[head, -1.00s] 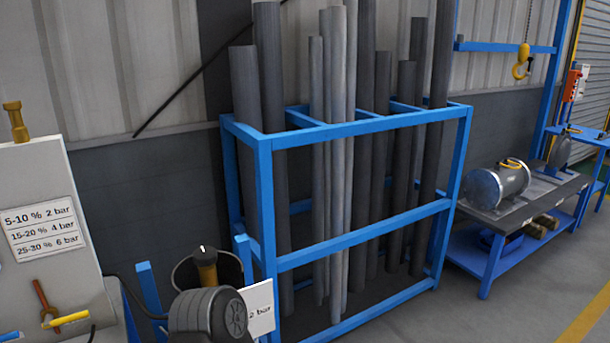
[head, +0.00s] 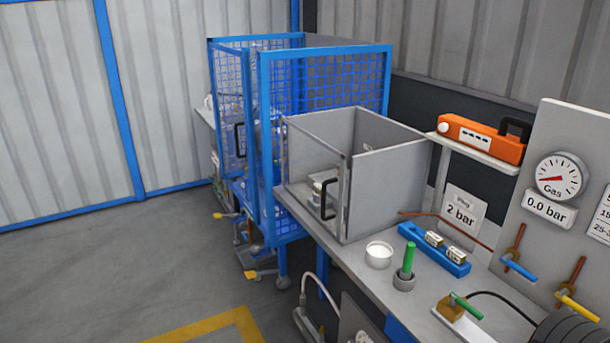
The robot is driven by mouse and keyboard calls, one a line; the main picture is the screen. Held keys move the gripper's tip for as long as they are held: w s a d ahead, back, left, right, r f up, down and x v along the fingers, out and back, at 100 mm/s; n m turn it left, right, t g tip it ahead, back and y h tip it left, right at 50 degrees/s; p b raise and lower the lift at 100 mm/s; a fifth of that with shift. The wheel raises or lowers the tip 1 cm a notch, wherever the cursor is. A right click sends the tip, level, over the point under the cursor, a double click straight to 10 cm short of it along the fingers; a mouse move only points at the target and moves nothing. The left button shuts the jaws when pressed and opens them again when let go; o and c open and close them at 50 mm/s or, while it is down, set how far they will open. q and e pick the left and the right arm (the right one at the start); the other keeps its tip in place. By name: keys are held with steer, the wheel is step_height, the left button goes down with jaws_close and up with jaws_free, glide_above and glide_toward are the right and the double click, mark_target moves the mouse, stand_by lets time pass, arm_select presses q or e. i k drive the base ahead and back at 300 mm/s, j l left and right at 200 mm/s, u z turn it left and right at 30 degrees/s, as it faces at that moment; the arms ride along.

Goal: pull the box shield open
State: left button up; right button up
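A grey box (head: 388,190) with an open top stands on the workbench, in the middle of the head view. Its left-facing side holds the shield (head: 304,158), a panel that looks clear, with a black upright handle (head: 324,198) near its right edge. The shield appears shut against the box. A small pale object shows behind it, partly hidden by the handle. Neither of my grippers is in view.
A blue mesh cage (head: 322,83) stands behind the box. On the bench (head: 345,262) are a white round dish (head: 379,255), a green-handled tool (head: 408,260) and a blue block (head: 434,249). A gauge panel (head: 585,145) stands right. Floor (head: 130,280) at left is clear.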

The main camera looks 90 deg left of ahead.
mark_target(342, 180)
steer(key=u, duration=2.9)
steer(key=i+j, duration=0.55)
steer(key=i+j+z, duration=0.15)
steer(key=z, duration=0.15)
steer(key=j+z, duration=0.1)
steer(key=z, duration=1.15)
